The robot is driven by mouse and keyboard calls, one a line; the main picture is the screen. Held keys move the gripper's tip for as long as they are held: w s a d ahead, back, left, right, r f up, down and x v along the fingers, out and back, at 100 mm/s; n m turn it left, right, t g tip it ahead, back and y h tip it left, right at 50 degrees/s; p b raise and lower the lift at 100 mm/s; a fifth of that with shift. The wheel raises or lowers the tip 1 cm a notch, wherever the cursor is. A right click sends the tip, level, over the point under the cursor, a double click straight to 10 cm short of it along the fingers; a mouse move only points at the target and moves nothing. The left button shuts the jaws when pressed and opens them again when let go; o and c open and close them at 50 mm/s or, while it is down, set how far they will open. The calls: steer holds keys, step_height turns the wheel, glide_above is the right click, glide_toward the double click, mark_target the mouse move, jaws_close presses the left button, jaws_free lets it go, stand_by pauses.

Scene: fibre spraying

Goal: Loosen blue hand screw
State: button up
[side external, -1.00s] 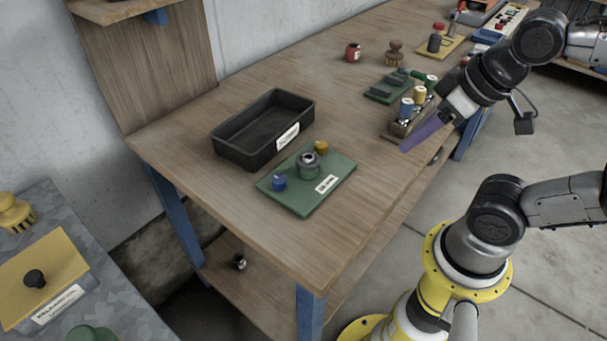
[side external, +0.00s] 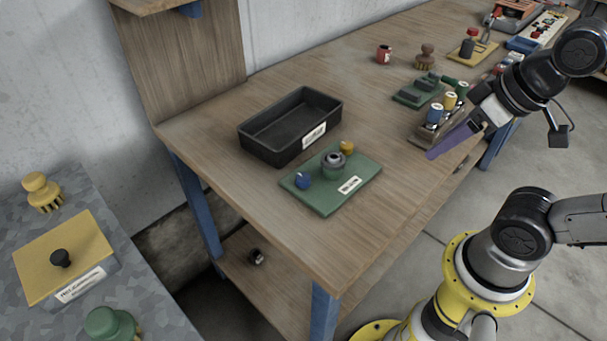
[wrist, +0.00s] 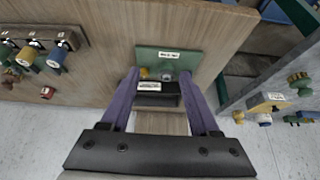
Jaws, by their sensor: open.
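The blue hand screw (side external: 303,180) sits at the left end of a green plate (side external: 330,205) on the wooden bench. A grey round fitting (side external: 333,163) and a yellow knob (side external: 347,148) are on the same plate. My gripper (side external: 432,155) has purple fingers and is to the right of the plate, above the bench's front edge, apart from the screw. In the wrist view, its two fingers are spread with nothing held between them; the green plate (wrist: 190,58) shows beyond. I cannot make out the blue screw there; the right finger may cover it.
A black open bin (side external: 265,148) stands directly behind the plate. A rack (side external: 422,130) with blue, yellow and green-topped tools is close to my gripper. A red jar (side external: 383,54) and a brown knob (side external: 425,54) stand farther back. Bare bench lies between plate and rack.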

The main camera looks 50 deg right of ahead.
steer(key=shift+s+r+m, duration=0.1)
steer(key=shift+m, duration=0.6)
steer(key=w+r+m, duration=0.4)
steer(key=w+r, duration=0.1)
steer(key=m+g, duration=0.2)
steer(key=g, duration=0.4)
glide_above(303, 177)
step_height(303, 177, down, 8)
step_height(303, 177, down, 13)
steer(key=shift+s, duration=0.1)
jaws_close()
